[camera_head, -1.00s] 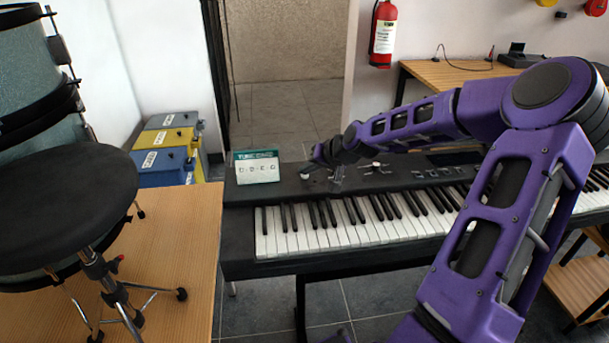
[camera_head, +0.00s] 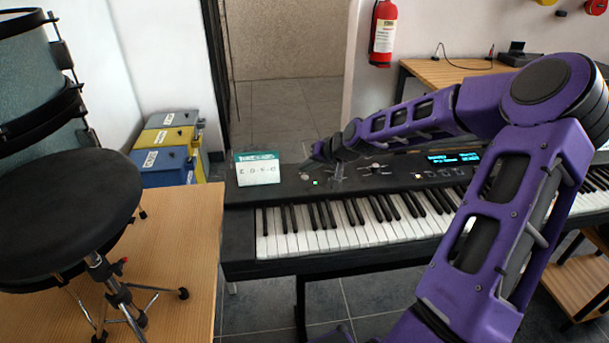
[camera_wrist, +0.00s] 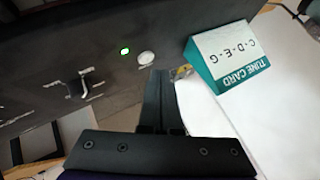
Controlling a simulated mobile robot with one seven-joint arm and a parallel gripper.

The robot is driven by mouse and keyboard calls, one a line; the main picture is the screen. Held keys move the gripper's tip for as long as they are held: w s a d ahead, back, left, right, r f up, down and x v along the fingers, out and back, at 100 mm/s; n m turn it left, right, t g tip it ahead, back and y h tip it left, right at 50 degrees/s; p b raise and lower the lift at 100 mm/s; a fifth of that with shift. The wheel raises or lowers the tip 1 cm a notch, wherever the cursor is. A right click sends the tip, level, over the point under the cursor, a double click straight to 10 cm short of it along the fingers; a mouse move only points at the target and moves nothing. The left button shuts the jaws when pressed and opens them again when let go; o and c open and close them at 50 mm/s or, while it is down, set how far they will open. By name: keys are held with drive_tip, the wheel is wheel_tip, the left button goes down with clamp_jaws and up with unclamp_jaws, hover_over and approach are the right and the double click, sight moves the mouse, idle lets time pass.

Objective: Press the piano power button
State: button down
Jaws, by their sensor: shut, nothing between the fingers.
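The piano (camera_head: 300,262) is a dark keyboard with its display (camera_head: 455,158) lit blue. The power button is a pale round knob at the panel's left end (camera_head: 304,176), also seen in the wrist view as a round pale button (camera_wrist: 146,58). A green light (camera_wrist: 125,51) glows beside it. My gripper (camera_head: 309,164) is over the left end of the panel. In the wrist view its fingers (camera_wrist: 160,74) are shut and empty, with their tips just beside the button. Whether they touch it I cannot tell.
A tune card (camera_head: 257,168) stands on the piano's left end, close to the fingers in the wrist view. Panel controls (camera_head: 375,168) lie to the right. A drum stool (camera_head: 65,205) and wooden surface (camera_head: 180,245) are at left.

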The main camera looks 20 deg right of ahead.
wheel_tip(320, 180, up, 6)
drive_tip(key=p, duration=0.4)
drive_tip(key=shift+f, duration=0.15)
